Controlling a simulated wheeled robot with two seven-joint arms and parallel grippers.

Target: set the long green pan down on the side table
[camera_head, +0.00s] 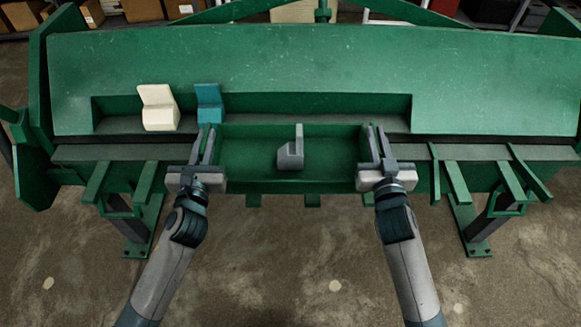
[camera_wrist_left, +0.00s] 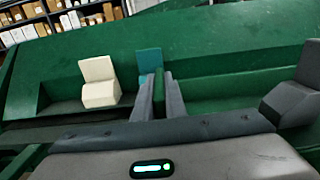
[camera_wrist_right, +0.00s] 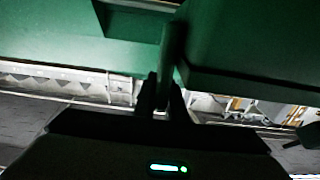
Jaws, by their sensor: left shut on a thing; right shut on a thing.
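The long green pan (camera_head: 250,155) is at the centre of the head view, in front of the green machine, with a grey stepped block (camera_head: 290,150) inside it. My left gripper (camera_head: 207,142) is shut on the pan's left end wall. My right gripper (camera_head: 376,142) is shut on its right end wall. The pan looks about level. The grey block also shows at the right of the left wrist view (camera_wrist_left: 292,95). I cannot tell whether the pan touches the machine behind it. No side table can be made out.
The green machine (camera_head: 300,60) spans the view. Its recess holds a cream block (camera_head: 158,108) and a teal block (camera_head: 208,97), close to my left gripper. Green brackets (camera_head: 455,180) stick out at both sides. Bare concrete floor (camera_head: 300,260) lies in front.

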